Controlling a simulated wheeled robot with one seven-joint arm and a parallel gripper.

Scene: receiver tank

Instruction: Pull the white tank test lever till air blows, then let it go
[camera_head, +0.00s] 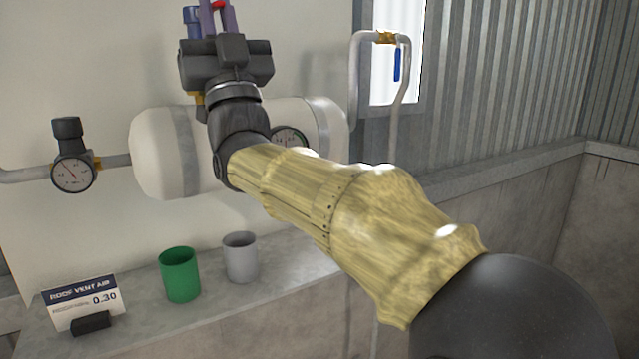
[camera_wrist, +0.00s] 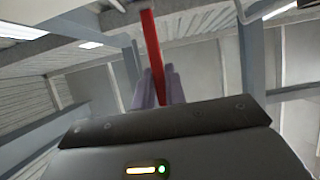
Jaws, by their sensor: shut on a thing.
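The white tank (camera_head: 160,150) lies on its side against the wall in the head view, its middle hidden behind my arm. My gripper (camera_head: 219,12) is above the tank, its purple fingers pointing up at the top edge of the picture. The fingers are shut on a red lever (camera_head: 219,5), of which only a bit shows there. In the wrist view the red lever (camera_wrist: 153,55) rises as a long strip from between the purple fingers (camera_wrist: 165,88). The lever's mounting is hidden or out of frame. Whether air blows cannot be seen.
A gauge with a regulator (camera_head: 72,172) sits on the pipe at left. A green cup (camera_head: 180,275), a grey cup (camera_head: 240,258) and a sign (camera_head: 80,302) reading "ROOF VENT AIR 0.30" stand on the ledge. A blue-handled valve (camera_head: 397,64) is on the pipe at right.

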